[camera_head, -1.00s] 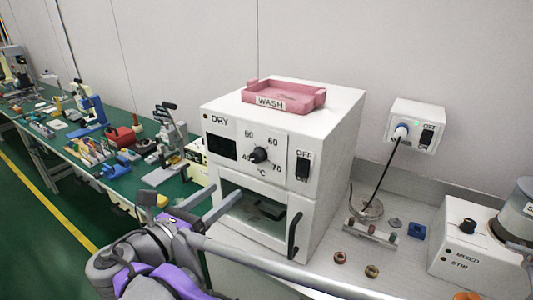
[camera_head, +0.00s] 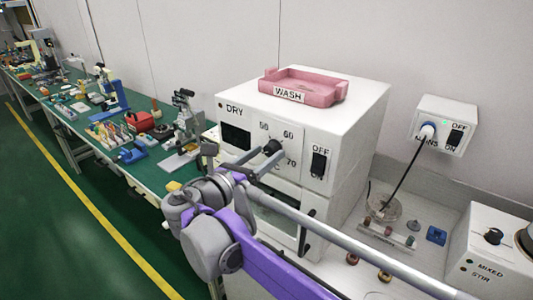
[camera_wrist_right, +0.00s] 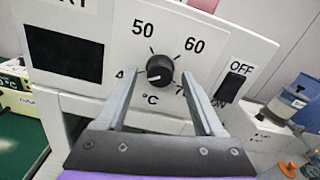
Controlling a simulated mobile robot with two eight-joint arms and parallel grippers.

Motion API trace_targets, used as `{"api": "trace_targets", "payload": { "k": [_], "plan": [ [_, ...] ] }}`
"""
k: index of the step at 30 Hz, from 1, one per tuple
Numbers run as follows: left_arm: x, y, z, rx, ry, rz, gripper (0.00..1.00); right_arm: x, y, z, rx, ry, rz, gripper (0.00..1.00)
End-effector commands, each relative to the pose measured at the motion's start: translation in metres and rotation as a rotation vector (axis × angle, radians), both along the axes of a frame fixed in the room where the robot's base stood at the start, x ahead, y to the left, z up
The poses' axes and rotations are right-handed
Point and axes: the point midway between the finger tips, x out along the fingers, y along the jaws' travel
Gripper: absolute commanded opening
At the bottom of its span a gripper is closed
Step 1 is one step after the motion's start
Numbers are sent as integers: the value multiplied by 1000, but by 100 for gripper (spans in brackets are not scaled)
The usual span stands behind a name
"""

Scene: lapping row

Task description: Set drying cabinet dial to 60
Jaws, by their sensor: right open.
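The white drying cabinet (camera_head: 345,120), marked DRY, stands on the bench. Its black dial (camera_head: 272,146) is on the front panel; in the right wrist view the dial (camera_wrist_right: 160,70) has scale numbers around it, with 50 and 60 fully readable. The knob's light mark points to the lower left, toward the partly hidden 40. My right gripper (camera_head: 270,153) is open, its fingers reaching toward the panel on either side of the dial. In the wrist view a gap shows between the knob and each finger. My left gripper is not in view.
A black OFF/ON switch (camera_head: 318,163) sits right of the dial. A pink WASH tray (camera_head: 322,91) rests on the cabinet. A wall socket box (camera_head: 446,125) with a plugged cable and a stirrer box (camera_head: 490,250) are to the right. A green bench (camera_head: 75,117) with tools runs left.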

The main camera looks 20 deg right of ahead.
Motion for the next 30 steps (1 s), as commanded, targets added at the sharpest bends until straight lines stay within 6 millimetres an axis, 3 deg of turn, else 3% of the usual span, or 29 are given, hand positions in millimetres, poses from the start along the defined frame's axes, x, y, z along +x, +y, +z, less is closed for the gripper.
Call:
{"api": "trace_targets", "payload": {
  "k": [12,24,30],
  "plan": [
    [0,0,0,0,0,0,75,7,-8,0,0,0,0,70],
    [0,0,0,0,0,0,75,7,-8,0,0,0,1,0],
    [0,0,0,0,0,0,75,6,-8,0,2,-2,1,0]
  ]
}}
